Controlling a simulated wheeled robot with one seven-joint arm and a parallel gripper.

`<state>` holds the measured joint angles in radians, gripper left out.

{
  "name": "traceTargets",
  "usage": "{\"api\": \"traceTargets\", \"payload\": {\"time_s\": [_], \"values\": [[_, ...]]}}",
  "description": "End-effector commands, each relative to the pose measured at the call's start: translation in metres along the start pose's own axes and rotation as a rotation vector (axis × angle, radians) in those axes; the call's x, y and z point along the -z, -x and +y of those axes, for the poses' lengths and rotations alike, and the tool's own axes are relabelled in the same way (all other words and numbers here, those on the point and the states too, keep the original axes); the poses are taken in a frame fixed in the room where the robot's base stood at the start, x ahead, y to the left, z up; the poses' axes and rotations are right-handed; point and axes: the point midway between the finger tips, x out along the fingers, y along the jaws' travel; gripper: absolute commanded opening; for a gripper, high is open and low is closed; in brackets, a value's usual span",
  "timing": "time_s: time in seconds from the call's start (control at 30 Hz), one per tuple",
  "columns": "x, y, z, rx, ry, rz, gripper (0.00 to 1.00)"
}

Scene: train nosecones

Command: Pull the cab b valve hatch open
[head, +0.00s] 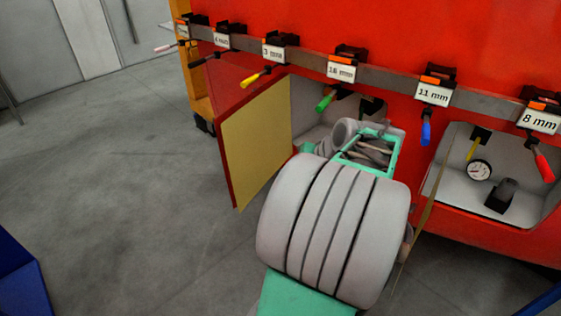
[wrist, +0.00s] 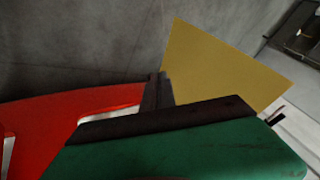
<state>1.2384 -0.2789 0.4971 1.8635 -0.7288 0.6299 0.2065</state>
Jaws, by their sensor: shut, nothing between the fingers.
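Two hatches in the red nosecone stand open in the head view. The left hatch door (head: 258,140) is swung well out, its yellow inner face showing. The right hatch door (head: 424,208) is seen nearly edge-on beside a compartment with a gauge (head: 479,170) and a dark fitting (head: 500,196). I cannot read which is cab b's valve hatch. My gripper (wrist: 157,90) is shut and empty; its dark fingers are close to a yellow panel (wrist: 220,75) in the wrist view. Whether they touch is unclear. My arm hides the fingers in the head view.
A rail above the hatches carries labelled holders with coloured handles, including a green handle (head: 325,102) and a blue handle (head: 426,133). A red surface (wrist: 75,125) lies left of my fingers in the wrist view. Open grey floor (head: 110,170) is at the left; a blue object (head: 22,280) stands front left.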

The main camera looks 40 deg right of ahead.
Motion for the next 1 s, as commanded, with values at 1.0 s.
{"api": "traceTargets", "payload": {"time_s": [1.0], "values": [[-0.003, -0.12, -0.034, -0.002, 0.002, -0.001, 0.0]]}}
